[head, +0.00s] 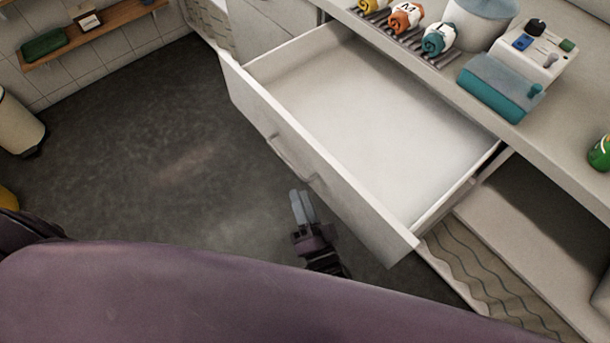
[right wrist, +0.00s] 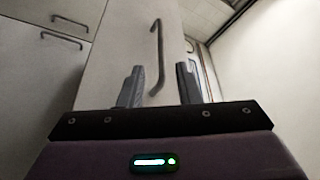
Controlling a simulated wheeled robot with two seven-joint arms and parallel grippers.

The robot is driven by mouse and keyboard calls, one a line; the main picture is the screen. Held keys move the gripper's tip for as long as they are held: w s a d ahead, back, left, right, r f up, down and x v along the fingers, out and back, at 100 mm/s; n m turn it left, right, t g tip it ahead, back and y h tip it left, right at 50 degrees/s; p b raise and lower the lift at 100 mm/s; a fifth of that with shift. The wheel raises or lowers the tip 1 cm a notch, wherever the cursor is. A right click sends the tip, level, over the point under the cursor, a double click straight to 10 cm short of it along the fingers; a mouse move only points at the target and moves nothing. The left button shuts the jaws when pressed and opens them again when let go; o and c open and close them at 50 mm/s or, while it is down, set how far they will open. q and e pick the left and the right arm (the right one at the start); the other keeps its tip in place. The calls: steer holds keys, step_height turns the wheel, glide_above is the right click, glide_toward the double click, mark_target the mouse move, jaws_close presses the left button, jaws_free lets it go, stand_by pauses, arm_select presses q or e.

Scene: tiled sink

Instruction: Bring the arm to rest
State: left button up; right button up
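My right gripper (head: 302,205) is in front of the pulled-out white drawer (head: 262,100), below its handle (head: 290,158) in the head view. Its fingers are apart in the right wrist view (right wrist: 159,85), with nothing seen held between them. A bar handle (right wrist: 157,55) on a pale front shows beyond the fingertips there, apart from them as far as I can tell. The drawer is open and looks empty. My left gripper is not in view.
The counter (head: 565,115) holds rolled towels (head: 407,17) on a rack, a teal-and-white box (head: 500,85) and a green can (head: 600,152). An open lower compartment (head: 540,230) lies right of the drawer. A bin (head: 18,125) stands far left. The dark floor (head: 170,150) is clear.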

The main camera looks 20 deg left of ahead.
steer(key=s+d+f+n+g+h+p, duration=0.15)
steer(key=d+f, duration=0.25)
steer(key=f, duration=0.5)
steer(key=s+d+f+n+g+h, duration=0.2)
steer(key=d+f+g, duration=0.15)
steer(key=f, duration=0.45)
steer(key=s+d+f+n+g+h, duration=0.15)
steer(key=d+f, duration=0.25)
steer(key=f, duration=0.5)
steer(key=s+d+f+n+g+h+p, duration=0.1)
steer(key=s+d+f+g+h, duration=0.2)
steer(key=s+d+f, duration=0.4)
steer(key=s+d+f+n+g+h+p, duration=0.1)
steer(key=s+d+f+g+h, duration=0.2)
steer(key=s+d, duration=0.9)
step_height(320, 180, down, 4)
steer(key=d+g, duration=0.1)
steer(key=g, duration=0.2)
steer(key=shift+s+f, duration=0.2)
steer(key=shift+s, duration=0.1)
